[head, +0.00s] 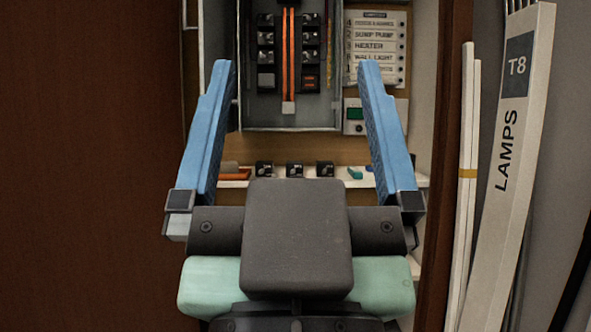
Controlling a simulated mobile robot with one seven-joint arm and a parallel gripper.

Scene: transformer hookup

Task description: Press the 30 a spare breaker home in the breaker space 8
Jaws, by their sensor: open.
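My gripper (290,75) is open and empty, its two blue fingers spread wide in front of the breaker panel. The grey panel box (285,122) stands open between the fingertips. Inside it are two columns of black breakers, the left column (266,58) and the right column (310,55), with orange bars (287,55) between them. I cannot read space numbers, so breaker space 8 cannot be told apart. Three loose black breakers stand on the shelf below: left (264,169), middle (295,170) and right (325,169). Their ratings are too small to read.
A label board (376,48) and a small box with a green window (355,116) are right of the panel. Small orange and teal items lie on the shelf (345,183). A tall "T8 LAMPS" carton (507,150) leans at the right. A brown door (90,160) fills the left.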

